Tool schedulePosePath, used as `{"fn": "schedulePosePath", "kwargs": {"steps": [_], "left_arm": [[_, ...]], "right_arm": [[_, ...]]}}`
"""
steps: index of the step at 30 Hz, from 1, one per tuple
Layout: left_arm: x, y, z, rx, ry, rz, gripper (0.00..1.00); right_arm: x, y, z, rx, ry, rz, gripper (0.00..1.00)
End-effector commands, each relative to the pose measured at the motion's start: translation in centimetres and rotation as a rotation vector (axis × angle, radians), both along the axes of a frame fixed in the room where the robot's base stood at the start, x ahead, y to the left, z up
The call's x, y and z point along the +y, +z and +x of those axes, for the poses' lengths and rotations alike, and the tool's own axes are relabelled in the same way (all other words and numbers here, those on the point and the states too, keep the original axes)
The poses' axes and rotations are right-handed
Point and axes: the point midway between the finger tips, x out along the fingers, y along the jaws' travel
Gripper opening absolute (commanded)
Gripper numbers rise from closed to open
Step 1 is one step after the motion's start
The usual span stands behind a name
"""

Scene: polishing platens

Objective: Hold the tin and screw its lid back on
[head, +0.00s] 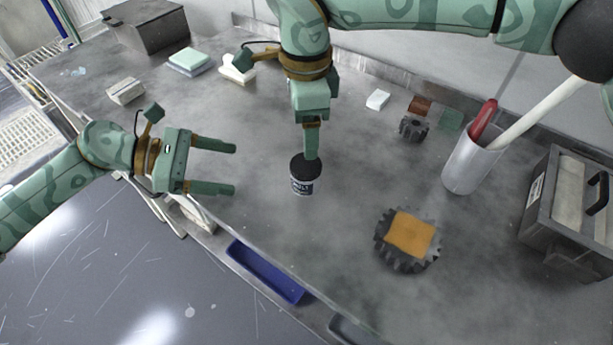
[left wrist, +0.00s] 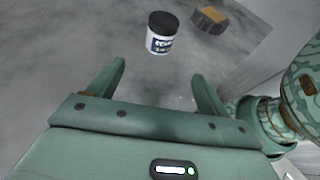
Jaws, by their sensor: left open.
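The tin (head: 302,186) stands upright on the grey bench, white with a dark label. Its black lid (head: 305,165) sits on top; I cannot tell whether it is screwed tight. In the left wrist view the tin (left wrist: 159,45) stands beyond my fingertips, with its lid (left wrist: 163,21) in plain view. My left gripper (head: 233,169) is open and empty, left of the tin with its fingers toward it. My right gripper (head: 311,157) points down and overlaps the lid in the head view, hiding part of it. No finger shows on the lid in the left wrist view. Its fingers appear edge-on.
A gear with an orange cloth (head: 410,233) lies right of the tin. A white cup with tools (head: 470,165) and a grey box (head: 570,210) stand farther right. A small gear (head: 413,127) and several blocks lie at the back. A blue bin (head: 264,272) is below the front edge.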

Motion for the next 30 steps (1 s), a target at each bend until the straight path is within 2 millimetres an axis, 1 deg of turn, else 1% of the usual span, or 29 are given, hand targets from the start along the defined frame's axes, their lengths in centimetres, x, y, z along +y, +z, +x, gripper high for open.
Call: {"fn": "schedulePosePath", "kwargs": {"steps": [5, 8, 10, 14, 24, 30], "left_arm": [[-0.1, 0.0, 0.0, 0.001, 0.002, -0.001, 0.79], [-0.7, -0.3, 0.1, 0.001, 0.002, -0.003, 0.79], [-1.4, -0.6, 0.2, 0.001, 0.002, -0.003, 0.79], [-3.6, -1.4, 0.5, 0.002, 0.0, -0.004, 0.79], [-9.8, -4.0, 1.3, 0.003, 0.002, -0.004, 0.79], [-12.9, -5.3, 1.7, 0.003, 0.002, -0.003, 0.79]], "right_arm": [[0.0, 0.0, 0.0, 0.001, -0.001, 0.002, 0.71], [0.1, 0.0, 0.0, 0.001, -0.001, 0.003, 0.71], [0.1, 0.0, 0.0, 0.001, -0.001, 0.003, 0.71], [0.1, 0.0, 0.0, 0.002, -0.002, 0.003, 0.71], [0.1, 0.0, 0.0, 0.003, -0.002, 0.004, 0.71], [0.1, 0.0, 0.0, 0.003, -0.002, 0.004, 0.71]]}}
